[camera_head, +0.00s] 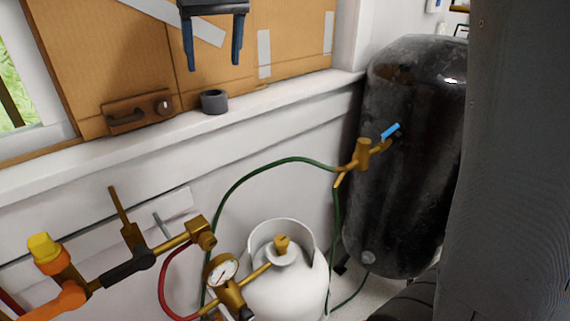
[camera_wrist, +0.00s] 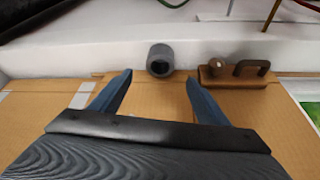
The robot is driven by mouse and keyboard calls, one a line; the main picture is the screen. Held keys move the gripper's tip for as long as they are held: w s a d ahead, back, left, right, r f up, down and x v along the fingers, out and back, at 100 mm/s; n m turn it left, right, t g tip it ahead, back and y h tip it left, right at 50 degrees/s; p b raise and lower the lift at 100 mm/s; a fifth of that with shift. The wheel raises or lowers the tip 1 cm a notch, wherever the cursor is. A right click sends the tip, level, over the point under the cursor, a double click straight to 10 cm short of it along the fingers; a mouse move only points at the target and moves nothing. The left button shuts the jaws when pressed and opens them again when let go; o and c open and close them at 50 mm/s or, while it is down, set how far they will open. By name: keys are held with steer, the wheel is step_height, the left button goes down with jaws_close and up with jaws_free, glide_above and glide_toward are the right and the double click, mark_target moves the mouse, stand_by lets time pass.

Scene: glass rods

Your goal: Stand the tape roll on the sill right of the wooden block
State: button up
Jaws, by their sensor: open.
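The dark grey tape roll (camera_head: 214,101) is on the white window sill (camera_head: 285,97), to the right of the wooden block (camera_head: 137,113) and apart from it. The block is brown, with a handle and a round knob. In the wrist view the roll (camera_wrist: 160,59) shows its hole and lies between and beyond my fingertips, with the block (camera_wrist: 236,73) to its right. My gripper (camera_head: 214,65) is open and empty, above the roll in the head view, with its two blue fingers pointing down. It also shows in the wrist view (camera_wrist: 158,76). Nothing is between the fingers.
Cardboard with silver tape (camera_head: 264,54) covers the window behind the sill. A dark tank (camera_head: 410,180) stands at the right. A white gas cylinder (camera_head: 285,280), a green hose (camera_head: 240,183) and brass torch fittings (camera_head: 135,240) are below the sill. The sill right of the roll is clear.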

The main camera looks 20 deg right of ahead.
steer(key=s+d+f+m+g, duration=0.1)
steer(key=s+d+f, duration=0.3)
steer(key=f, duration=0.4)
steer(key=s+d+f+g, duration=0.1)
steer(key=s+d+f, duration=0.3)
steer(key=f, duration=0.5)
steer(key=s+d+f+g, duration=0.1)
steer(key=s+d+f, duration=0.1)
steer(key=s+f, duration=0.4)
steer(key=s+d+f+m+h, duration=0.1)
steer(key=s+d+f, duration=0.1)
steer(key=s+f, duration=0.5)
steer(key=s, duration=0.4)
steer(key=shift+d+f+g, duration=0.25)
steer(key=shift+f+g, duration=0.05)
steer(key=shift+g, duration=0.1)
steer(key=shift+s, duration=0.1)
